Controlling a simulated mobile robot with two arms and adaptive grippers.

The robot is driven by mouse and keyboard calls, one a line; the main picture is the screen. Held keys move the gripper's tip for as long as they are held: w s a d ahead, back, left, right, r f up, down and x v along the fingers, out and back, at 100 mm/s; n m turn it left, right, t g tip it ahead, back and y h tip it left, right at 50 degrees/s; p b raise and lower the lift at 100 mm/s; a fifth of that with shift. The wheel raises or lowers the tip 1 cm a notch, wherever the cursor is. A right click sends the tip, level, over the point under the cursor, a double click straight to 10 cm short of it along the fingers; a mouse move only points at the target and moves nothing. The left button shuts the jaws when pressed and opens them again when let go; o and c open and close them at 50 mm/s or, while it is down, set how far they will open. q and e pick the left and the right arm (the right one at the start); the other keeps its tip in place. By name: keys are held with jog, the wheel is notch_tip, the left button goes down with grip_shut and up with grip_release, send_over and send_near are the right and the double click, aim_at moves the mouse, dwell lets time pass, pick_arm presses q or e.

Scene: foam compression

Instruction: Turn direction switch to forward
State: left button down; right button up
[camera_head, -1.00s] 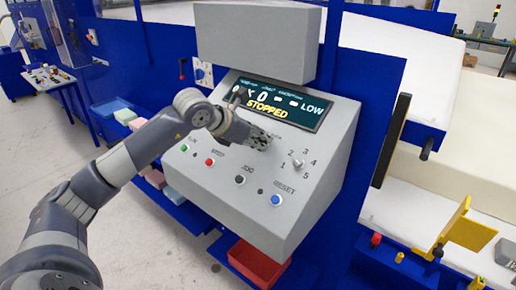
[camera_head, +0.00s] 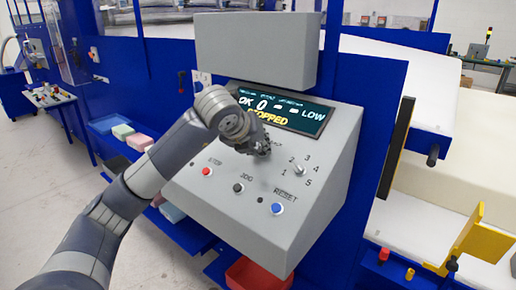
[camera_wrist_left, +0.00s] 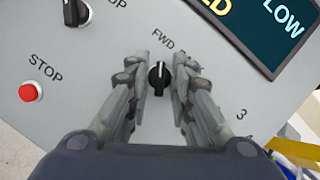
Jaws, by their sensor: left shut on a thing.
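The direction switch (camera_wrist_left: 158,78) is a black knob with a white pointer line on the grey panel, beside the label FWD. In the left wrist view its line points up toward that label. My left gripper (camera_wrist_left: 165,62) has one finger on each side of the knob and is shut on it. In the head view my left gripper (camera_head: 262,148) reaches down to the panel below the display and hides the switch. The display (camera_head: 283,109) reads OK, 0 and LOW, with the yellow STOPPED partly covered by my wrist. My right gripper is not in view.
The sloped control panel (camera_head: 322,200) also carries a red stop button (camera_head: 207,171), a black JOG button (camera_head: 238,188), a blue reset button (camera_head: 277,209) and a numbered selector (camera_head: 299,169). Another black knob (camera_wrist_left: 75,12) lies at upper left in the wrist view. A grey box (camera_head: 256,50) overhangs the display.

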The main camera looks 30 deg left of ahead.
pick_arm(q)
jog(key=shift+n, duration=0.6)
jog(key=c, duration=1.7)
grip_release()
jog(key=v, duration=1.2)
jog(key=shift+w+d, duration=0.1)
jog(key=shift+d, duration=0.05)
